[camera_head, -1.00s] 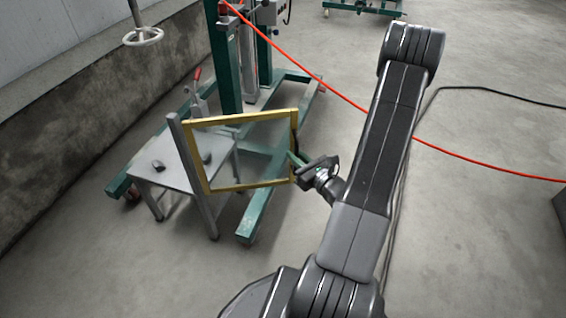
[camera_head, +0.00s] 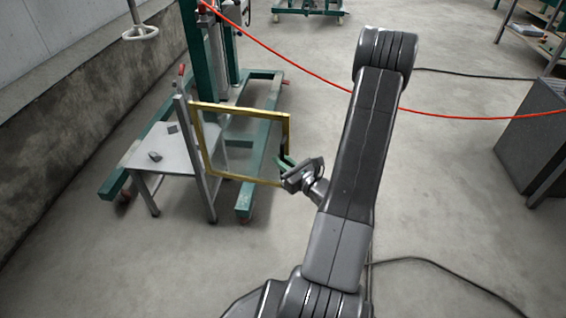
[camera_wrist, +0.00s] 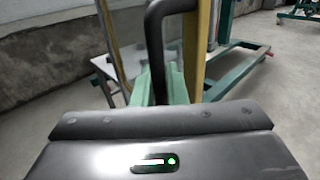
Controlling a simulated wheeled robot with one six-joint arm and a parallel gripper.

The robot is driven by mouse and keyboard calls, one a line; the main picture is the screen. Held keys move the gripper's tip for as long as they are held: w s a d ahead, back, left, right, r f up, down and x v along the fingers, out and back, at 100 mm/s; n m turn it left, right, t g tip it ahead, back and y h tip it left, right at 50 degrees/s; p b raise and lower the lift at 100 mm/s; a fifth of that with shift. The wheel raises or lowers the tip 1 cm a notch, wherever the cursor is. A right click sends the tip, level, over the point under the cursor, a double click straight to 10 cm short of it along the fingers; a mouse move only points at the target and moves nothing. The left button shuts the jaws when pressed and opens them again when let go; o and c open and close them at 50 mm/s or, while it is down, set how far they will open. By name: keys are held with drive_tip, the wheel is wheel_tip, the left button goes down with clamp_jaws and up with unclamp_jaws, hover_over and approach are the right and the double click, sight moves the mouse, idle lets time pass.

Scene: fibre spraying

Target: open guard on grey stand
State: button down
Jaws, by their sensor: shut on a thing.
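The guard (camera_head: 238,179) is a yellow frame with a clear pane, hinged on an upright grey post of the grey stand (camera_head: 168,158). It stands swung out to the right of the stand's table top. My gripper (camera_head: 286,163) is at the frame's free right edge. In the wrist view my gripper's green fingers (camera_wrist: 160,84) are shut around the black handle (camera_wrist: 153,45), beside the yellow frame edge (camera_wrist: 196,50). The fingertips are partly hidden behind the handle and my wrist housing.
A green wheeled frame (camera_head: 262,150) stands behind and beside the stand. A red hose (camera_head: 300,66) runs across the room at the back. A dark grey box (camera_head: 535,135) stands at the right. Small dark objects lie on the stand.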

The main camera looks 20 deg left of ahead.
drive_tip(key=shift+s+a, duration=0.1)
drive_tip(key=shift+s, duration=0.2)
drive_tip(key=c, duration=1.6)
unclamp_jaws()
drive_tip(key=shift+o, duration=0.2)
drive_tip(key=p+v, duration=0.2)
drive_tip(key=v, duration=1.1)
drive_tip(key=shift+s+d, duration=0.25)
drive_tip(key=shift+d, duration=0.05)
drive_tip(key=b+x, duration=0.2)
drive_tip(key=x, duration=1.1)
drive_tip(key=shift+w+a, duration=0.25)
drive_tip(key=shift+w, duration=0.05)
